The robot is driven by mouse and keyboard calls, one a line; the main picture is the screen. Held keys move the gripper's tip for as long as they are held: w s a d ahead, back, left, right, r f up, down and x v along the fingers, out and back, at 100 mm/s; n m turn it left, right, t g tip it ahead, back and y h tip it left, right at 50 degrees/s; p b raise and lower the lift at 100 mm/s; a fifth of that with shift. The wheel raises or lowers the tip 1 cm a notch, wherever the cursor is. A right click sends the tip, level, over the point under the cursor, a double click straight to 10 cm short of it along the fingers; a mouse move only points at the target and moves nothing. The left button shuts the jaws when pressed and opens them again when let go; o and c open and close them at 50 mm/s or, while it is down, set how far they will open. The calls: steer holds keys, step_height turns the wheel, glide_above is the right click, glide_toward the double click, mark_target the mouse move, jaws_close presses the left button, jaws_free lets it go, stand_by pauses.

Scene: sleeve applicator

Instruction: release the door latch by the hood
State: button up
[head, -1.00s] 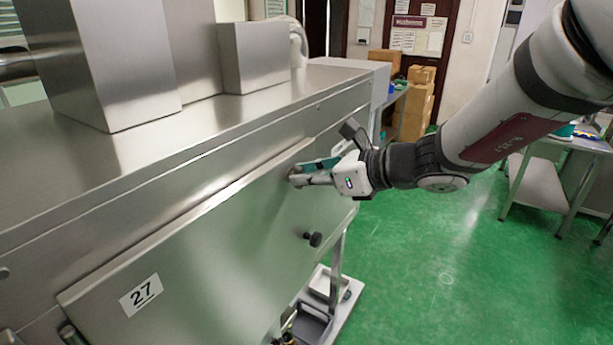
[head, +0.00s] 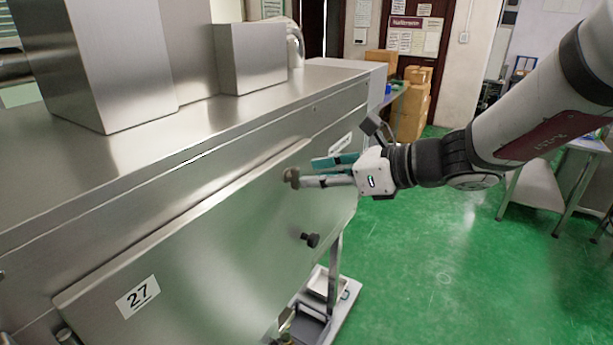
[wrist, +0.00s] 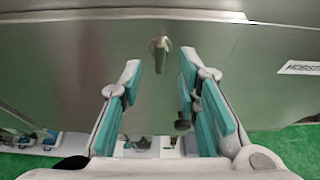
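The latch (head: 291,177) is a small metal turn-handle near the upper right of the steel door panel (head: 200,255), which bears a "27" label. In the wrist view the latch (wrist: 160,50) points roughly up and down, ahead of and between my fingertips. My gripper (head: 314,173) is open, with teal-padded fingers, just right of the latch in the head view. The wrist view shows a clear gap between the fingers (wrist: 160,75) and nothing held. The door lies flush in its frame as far as I can see. I cannot tell which part is the hood.
A black knob (head: 311,240) sticks out of the panel below my gripper. Steel boxes (head: 250,57) stand on the machine top. A low shelf with trays (head: 312,322) lies beneath. Green floor (head: 430,270) is free to the right; a table (head: 560,180) stands beyond.

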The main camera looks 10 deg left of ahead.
steer(key=v, duration=0.8)
steer(key=s+d+f+n+h+b, duration=0.1)
steer(key=s+d+f+n+h, duration=0.2)
steer(key=s+d+n+h, duration=0.9)
steer(key=s+d+n, duration=0.5)
steer(key=s+n, duration=0.1)
steer(key=n, duration=0.4)
steer(key=shift+s+d+h, duration=0.2)
steer(key=shift+h, duration=0.1)
steer(key=shift+o, duration=0.6)
